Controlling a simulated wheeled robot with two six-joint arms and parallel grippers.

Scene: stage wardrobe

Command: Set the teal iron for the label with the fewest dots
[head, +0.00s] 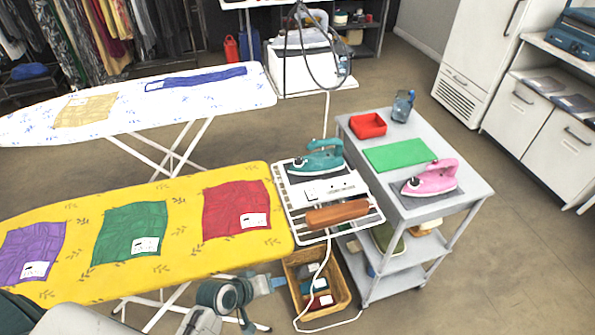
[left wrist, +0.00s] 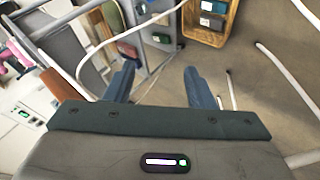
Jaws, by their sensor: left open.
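The teal iron (head: 318,160) rests on a dark pad at the back of a white stand (head: 375,213) at the yellow board's right end. A white panel (head: 328,189) with small controls is in front of it; the markings are too small to read. Purple (head: 30,252), green (head: 130,230) and red (head: 236,207) cloths on the yellow board each carry a white label; their dots cannot be counted. My left gripper (head: 284,283) is open and empty below the board's front right edge. Its spread fingers (left wrist: 162,84) show in the left wrist view. My right gripper is not in view.
A wooden block (head: 337,215) lies at the stand's front. A basket (head: 342,287) is beneath. A grey cart (head: 470,194) at right carries a pink iron (head: 431,178), green mat (head: 399,154) and red tray (head: 368,125). A white cord loops near the basket.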

